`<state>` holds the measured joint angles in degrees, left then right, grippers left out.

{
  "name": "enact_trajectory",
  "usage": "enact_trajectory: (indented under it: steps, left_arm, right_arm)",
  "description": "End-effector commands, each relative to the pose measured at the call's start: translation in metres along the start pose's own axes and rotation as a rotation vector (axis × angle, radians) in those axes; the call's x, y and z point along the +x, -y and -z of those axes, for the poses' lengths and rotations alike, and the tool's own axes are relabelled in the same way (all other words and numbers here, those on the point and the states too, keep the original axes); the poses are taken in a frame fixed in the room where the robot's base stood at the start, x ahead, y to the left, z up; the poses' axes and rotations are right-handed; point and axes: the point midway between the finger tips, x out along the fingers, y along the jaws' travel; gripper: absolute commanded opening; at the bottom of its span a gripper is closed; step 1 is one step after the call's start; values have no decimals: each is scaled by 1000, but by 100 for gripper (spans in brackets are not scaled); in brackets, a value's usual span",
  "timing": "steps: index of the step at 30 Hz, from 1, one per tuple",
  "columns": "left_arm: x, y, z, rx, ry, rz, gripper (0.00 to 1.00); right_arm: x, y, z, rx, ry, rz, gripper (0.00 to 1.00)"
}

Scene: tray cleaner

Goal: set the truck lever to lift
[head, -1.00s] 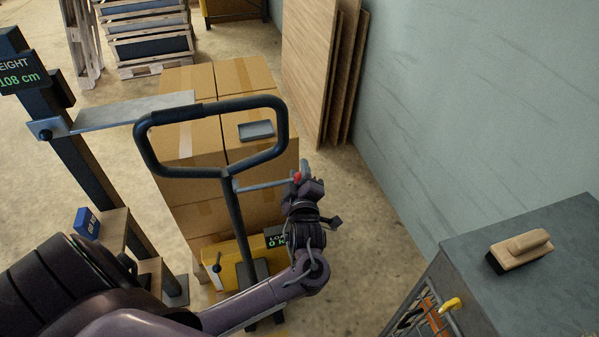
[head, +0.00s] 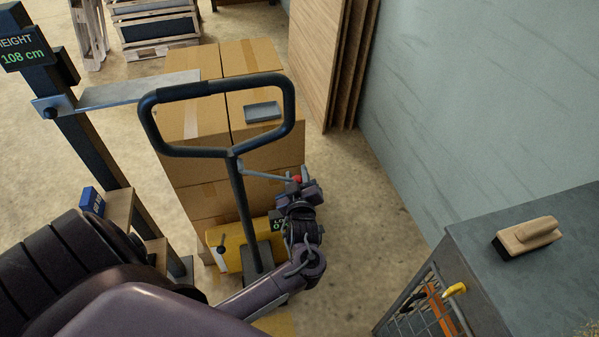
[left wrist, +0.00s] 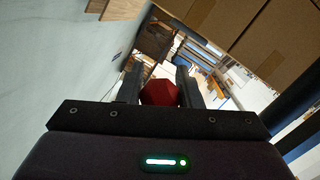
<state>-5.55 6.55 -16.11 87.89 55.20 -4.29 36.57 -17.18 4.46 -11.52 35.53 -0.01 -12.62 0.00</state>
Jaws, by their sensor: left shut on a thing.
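The truck lever is a thin grey rod (head: 265,173) that sticks out to the right from the upper shaft of the pallet truck handle (head: 239,190). It ends in a red knob (head: 297,179). My left gripper (head: 303,178) is at that end, shut on the red knob; in the left wrist view the knob (left wrist: 160,93) sits between the two dark fingers. The handle's black loop (head: 150,120) stands above, clear of the gripper. The yellow truck body (head: 222,250) is partly hidden by my left arm. My right gripper is out of view.
Stacked cardboard boxes (head: 190,172) stand behind the handle, with a small grey tray (head: 262,112) on top. A height gauge post (head: 92,150) is at left. A grey cabinet (head: 470,240) with a brush (head: 527,236) is at right. Open floor lies between boxes and wall.

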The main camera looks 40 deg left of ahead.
Motion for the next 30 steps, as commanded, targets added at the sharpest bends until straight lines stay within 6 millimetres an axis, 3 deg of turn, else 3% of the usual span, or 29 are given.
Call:
enact_trajectory:
  steps: [13, 14, 18, 26, 30]
  left_arm:
    - [0, 4, -2, 18, 3, 6, 0]
    - [0, 4, -2, 18, 3, 6, 36]
    - [0, 3, -2, 17, 2, 5, 54]
    - [0, 2, -1, 14, 2, 3, 54]
    - [-11, 3, -3, 12, 4, 2, 54]
  right_arm:
    - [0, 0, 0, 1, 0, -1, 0]
    - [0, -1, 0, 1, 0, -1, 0]
    - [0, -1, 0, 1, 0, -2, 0]
    - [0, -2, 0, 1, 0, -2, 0]
    - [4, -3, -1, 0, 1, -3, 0]
